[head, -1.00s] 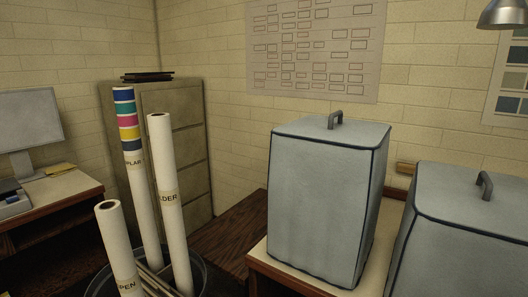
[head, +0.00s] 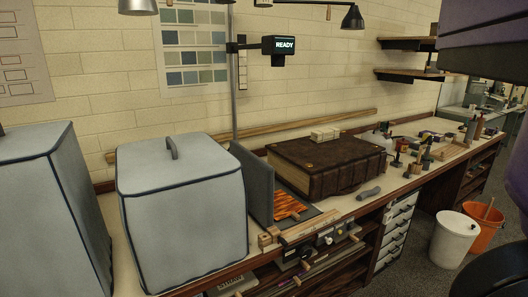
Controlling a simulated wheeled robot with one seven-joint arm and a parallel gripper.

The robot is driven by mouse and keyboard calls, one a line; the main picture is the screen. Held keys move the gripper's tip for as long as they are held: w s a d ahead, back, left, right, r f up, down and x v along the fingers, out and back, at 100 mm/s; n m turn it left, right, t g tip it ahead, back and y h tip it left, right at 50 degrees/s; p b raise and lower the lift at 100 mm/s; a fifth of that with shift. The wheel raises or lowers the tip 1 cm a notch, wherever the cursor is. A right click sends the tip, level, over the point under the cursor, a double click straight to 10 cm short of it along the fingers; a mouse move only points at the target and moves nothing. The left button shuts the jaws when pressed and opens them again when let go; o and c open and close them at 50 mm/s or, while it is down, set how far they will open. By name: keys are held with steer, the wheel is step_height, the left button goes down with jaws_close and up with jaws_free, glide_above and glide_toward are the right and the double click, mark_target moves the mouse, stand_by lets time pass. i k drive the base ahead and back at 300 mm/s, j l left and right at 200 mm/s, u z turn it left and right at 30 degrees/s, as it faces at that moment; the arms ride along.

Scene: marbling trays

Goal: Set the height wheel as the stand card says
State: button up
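A thin upright stand pole (head: 234,110) rises behind the bench. A side arm on it carries a dark box with a lit sign (head: 285,46) that reads READY. A narrow pale strip with marks (head: 243,72) hangs beside the pole; I cannot tell whether it is the stand card. I cannot make out a height wheel. The pole's foot is hidden behind the covered box and grey panel. My gripper is not in view; a dark purple part at the upper right looks like my arm.
Two grey-blue covered boxes (head: 182,215) (head: 48,215) fill the bench's left. A grey upright panel (head: 260,185), an orange marbled sheet (head: 287,204) and a large brown book (head: 325,165) stand right of them. Small bottles and tools crowd farther right. White (head: 454,240) and orange (head: 484,228) buckets stand on the floor.

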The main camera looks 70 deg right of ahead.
mark_target(305, 253)
steer(key=z, duration=1.6)
